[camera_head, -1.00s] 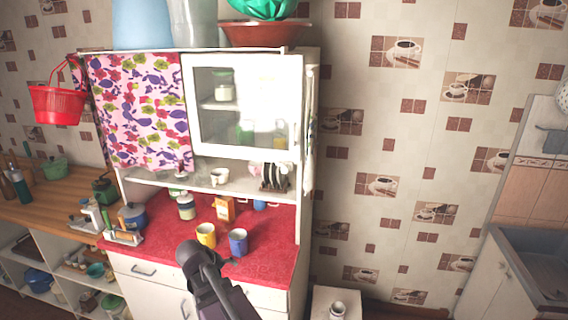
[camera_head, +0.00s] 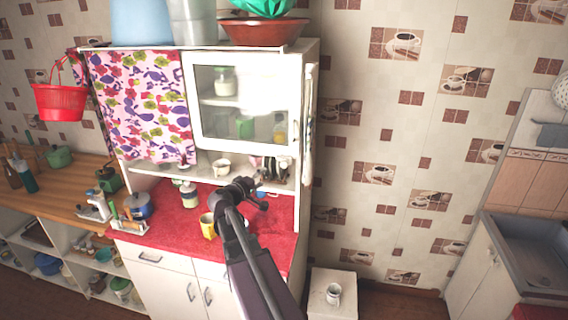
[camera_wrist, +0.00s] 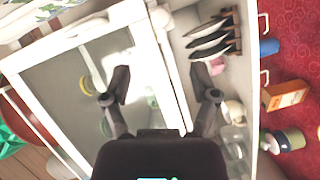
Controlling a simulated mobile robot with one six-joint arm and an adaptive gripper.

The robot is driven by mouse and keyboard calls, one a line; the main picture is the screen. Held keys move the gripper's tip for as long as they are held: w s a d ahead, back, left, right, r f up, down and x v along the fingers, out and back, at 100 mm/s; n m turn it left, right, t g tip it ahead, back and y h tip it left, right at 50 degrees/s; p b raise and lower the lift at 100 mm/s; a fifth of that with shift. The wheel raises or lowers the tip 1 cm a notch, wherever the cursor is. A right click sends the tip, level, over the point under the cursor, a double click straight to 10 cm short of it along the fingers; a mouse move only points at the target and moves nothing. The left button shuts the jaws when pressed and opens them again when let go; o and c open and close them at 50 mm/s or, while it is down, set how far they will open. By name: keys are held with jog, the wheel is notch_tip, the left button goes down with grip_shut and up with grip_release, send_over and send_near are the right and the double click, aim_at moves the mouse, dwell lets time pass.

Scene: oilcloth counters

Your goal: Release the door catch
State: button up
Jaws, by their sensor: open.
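The white cabinet door (camera_head: 243,147) with a glass pane looks shut, at the cabinet's upper right in the head view. In the wrist view its white frame (camera_wrist: 166,62) crosses between my fingers, with the glass (camera_wrist: 60,92) on the left. My gripper (camera_head: 252,192) is open and empty, in front of the open shelf and below the door in the head view. In the wrist view my gripper (camera_wrist: 162,94) has its fingers spread either side of the frame. I cannot tell whether either finger touches. I cannot make out a catch clearly.
A floral curtain (camera_head: 137,105) hangs left of the door. A white cup (camera_head: 221,168) and upright dark plates (camera_wrist: 208,38) stand on the shelf. A yellow mug (camera_head: 208,226) stands on the red counter (camera_head: 175,240). Bowls and a bucket (camera_head: 140,22) sit on top.

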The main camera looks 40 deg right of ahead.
aim_at(283, 165)
dwell(0.3)
jog(key=b+x, duration=0.1)
jog(key=x, duration=1.2)
jog(key=shift+d+f, duration=0.1)
jog(key=shift+d, duration=0.3)
